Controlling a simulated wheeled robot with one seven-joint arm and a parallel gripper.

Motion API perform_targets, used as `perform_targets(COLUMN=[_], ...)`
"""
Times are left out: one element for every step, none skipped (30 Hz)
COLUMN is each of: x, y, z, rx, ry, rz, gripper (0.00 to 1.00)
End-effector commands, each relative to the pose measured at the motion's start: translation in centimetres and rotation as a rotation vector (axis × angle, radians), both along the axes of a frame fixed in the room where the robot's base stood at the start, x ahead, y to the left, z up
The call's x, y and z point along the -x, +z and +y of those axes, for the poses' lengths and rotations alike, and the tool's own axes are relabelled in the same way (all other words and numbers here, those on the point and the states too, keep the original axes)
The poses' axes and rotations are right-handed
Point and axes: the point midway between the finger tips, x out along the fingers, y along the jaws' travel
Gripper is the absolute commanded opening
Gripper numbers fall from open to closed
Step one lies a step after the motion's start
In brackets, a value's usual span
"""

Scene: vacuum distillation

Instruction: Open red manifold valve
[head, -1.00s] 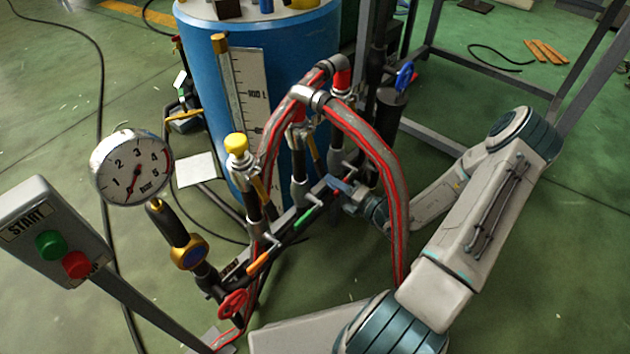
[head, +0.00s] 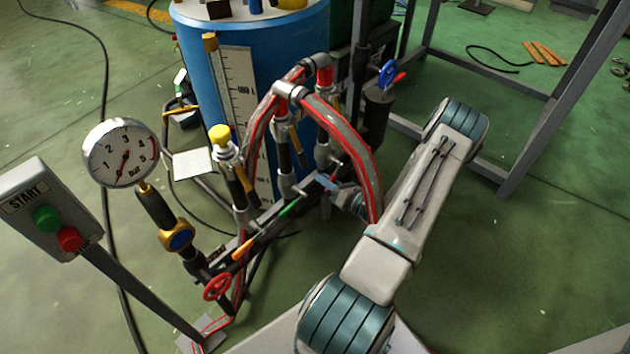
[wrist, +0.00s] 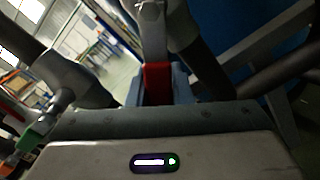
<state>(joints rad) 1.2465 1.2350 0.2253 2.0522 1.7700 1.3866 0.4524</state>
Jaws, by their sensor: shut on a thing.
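The red manifold valve's lever shows in the wrist view as a red grip (wrist: 158,80) on a metal stem, between the jaws. My gripper (wrist: 160,92) is shut on this red lever. In the head view my gripper (head: 325,182) is at the right end of the manifold, below the rightmost valve column, and its jaws mostly hide the lever. The green lever (head: 290,207) and the orange lever (head: 242,248) are further left along the same manifold. The green lever also shows in the wrist view (wrist: 30,138).
Red-striped hoses (head: 350,140) arch down close beside my wrist. A pressure gauge (head: 121,153), a red handwheel (head: 217,287) and a START/STOP box (head: 48,212) stand left. A blue drum (head: 290,60) is behind the manifold. Floor at the right is open before a grey frame (head: 530,130).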

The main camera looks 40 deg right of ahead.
Motion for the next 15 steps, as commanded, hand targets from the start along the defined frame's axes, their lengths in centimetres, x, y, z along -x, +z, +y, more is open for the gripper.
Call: perform_targets(x=[-0.01,0.02,0.06,0.08,0.08,0.10,0.10,0.09,0.09,0.09,0.09,0.08,0.08,0.08,0.08], y=[-0.06,-0.06,-0.07,-0.07,-0.08,-0.07,-0.08,-0.07,-0.07,-0.08,-0.08,-0.08,-0.08,-0.08,-0.08], z=[-0.05,-0.13,-0.20,-0.24,-0.27,-0.29,-0.29,-0.28,-0.28,-0.28,-0.28,-0.27,-0.27,-0.27,-0.27], rx=[0.004,0.007,0.008,0.010,0.011,0.010,0.011,0.010,0.010,0.010,0.011,0.011,0.010,0.010,0.010], ry=[-0.001,-0.002,-0.003,-0.004,-0.004,-0.006,-0.006,-0.006,-0.006,-0.006,-0.005,-0.005,-0.005,-0.005,-0.005], rz=[-0.002,-0.003,-0.003,-0.003,-0.003,-0.003,-0.004,-0.003,-0.003,-0.003,-0.003,-0.003,-0.002,-0.002,-0.002], gripper=[0.00,0.00,0.00,0.00,0.00,0.00,0.00,0.00,0.00,0.00,0.00,0.00,0.00,0.00,0.31])
